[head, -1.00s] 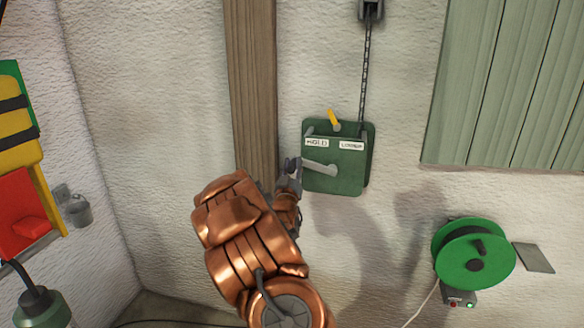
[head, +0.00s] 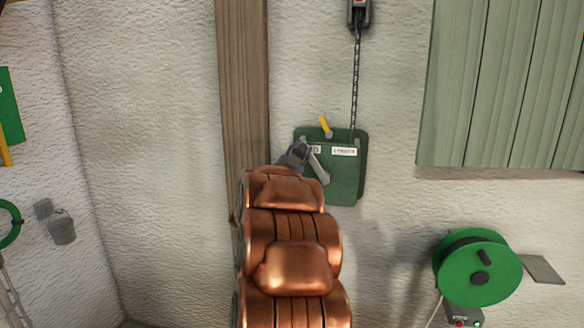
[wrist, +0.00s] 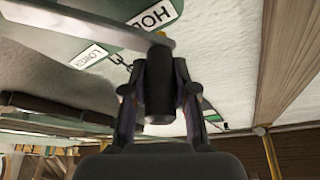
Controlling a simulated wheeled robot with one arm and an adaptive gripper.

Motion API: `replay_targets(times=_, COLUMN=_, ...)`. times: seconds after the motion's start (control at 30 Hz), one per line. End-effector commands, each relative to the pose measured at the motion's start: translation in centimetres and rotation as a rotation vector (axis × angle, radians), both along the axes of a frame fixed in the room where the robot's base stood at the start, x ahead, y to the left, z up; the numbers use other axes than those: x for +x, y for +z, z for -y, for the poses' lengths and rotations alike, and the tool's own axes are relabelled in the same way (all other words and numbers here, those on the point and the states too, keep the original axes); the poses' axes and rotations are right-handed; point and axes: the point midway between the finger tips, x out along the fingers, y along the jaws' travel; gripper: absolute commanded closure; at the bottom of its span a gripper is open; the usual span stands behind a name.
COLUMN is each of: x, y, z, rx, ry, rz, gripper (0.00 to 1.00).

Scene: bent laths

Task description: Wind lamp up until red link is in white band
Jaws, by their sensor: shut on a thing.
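A green winch box (head: 347,183) is fixed on the wall, with a grey crank arm (head: 319,170) on its front. My gripper (head: 300,152) is shut on the crank's handle, at the upper left of the box. The dark, round crank handle (wrist: 159,90) stands between both fingers in the wrist view. The crank arm points up and left from its hub. A yellow lever (head: 325,126) leans up and left at the box top, on the HOLD label's side. A dark chain (head: 356,85) runs up from the box. I cannot make out the lamp, red link or white band.
A dark pulley block (head: 359,14) sits at the top edge. A wooden post (head: 245,90) stands left of the winch, green boards (head: 500,80) hang at right, and a green reel (head: 478,266) is low at right. Bare wall lies between.

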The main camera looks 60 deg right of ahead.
Motion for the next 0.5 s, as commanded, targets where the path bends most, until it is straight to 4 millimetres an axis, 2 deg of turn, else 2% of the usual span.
replay_targets(times=0.27, x=-2.9, y=1.5, z=0.7, rx=0.065, ry=-0.001, rz=0.262, gripper=1.00)
replay_targets(times=0.5, x=-5.6, y=2.0, z=1.5, rx=0.129, ry=-0.003, rz=0.482, gripper=1.00)
